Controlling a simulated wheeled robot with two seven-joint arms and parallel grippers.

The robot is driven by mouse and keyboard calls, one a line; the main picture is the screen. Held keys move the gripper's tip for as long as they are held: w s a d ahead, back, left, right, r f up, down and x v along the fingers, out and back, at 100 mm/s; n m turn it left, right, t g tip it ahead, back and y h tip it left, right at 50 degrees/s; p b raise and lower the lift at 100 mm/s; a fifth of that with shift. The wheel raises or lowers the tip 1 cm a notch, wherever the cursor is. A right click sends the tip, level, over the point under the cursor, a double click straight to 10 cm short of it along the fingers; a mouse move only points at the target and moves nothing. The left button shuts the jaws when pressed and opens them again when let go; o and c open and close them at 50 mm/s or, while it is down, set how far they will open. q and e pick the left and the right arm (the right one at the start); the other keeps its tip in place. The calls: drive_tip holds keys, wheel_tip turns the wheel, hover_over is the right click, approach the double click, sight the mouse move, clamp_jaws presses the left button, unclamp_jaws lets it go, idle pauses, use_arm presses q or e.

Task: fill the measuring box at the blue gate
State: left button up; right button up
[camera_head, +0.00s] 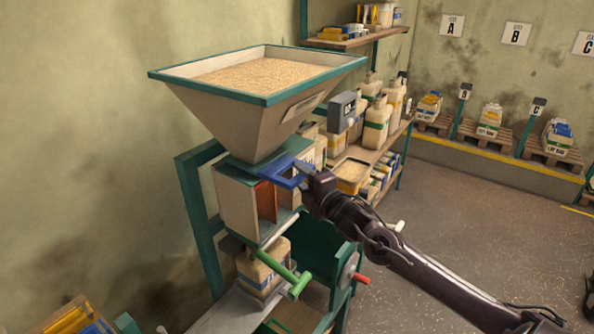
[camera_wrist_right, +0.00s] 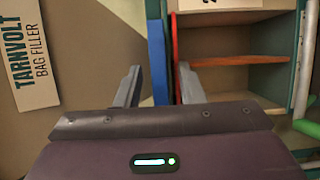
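The hopper (camera_head: 245,115) is full of pale grain. The blue gate (camera_head: 283,174) sticks out below its neck as a flat plate with a loop handle. Under it is the cream measuring box (camera_head: 237,205), with a red plate (camera_head: 266,200) at its open front. My right gripper (camera_head: 308,180) is beside the blue handle. In the right wrist view my fingers (camera_wrist_right: 160,85) are apart, with the blue gate (camera_wrist_right: 157,55) showing between them, not visibly clamped. The red part (camera_wrist_right: 175,50) is close beside it. The visible box interior (camera_wrist_right: 235,85) shows no grain. My left gripper is out of view.
A green handle (camera_head: 280,272) projects below the box, in front of a labelled container (camera_head: 262,268). A red-handled crank (camera_head: 350,272) is to the right. Shelves with bottles (camera_head: 378,120) stand behind. Pallets (camera_head: 480,133) line the back wall. Floor at right is open.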

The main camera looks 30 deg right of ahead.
sight(271, 165)
drive_tip(key=shift+w, duration=1.25)
clamp_jaws()
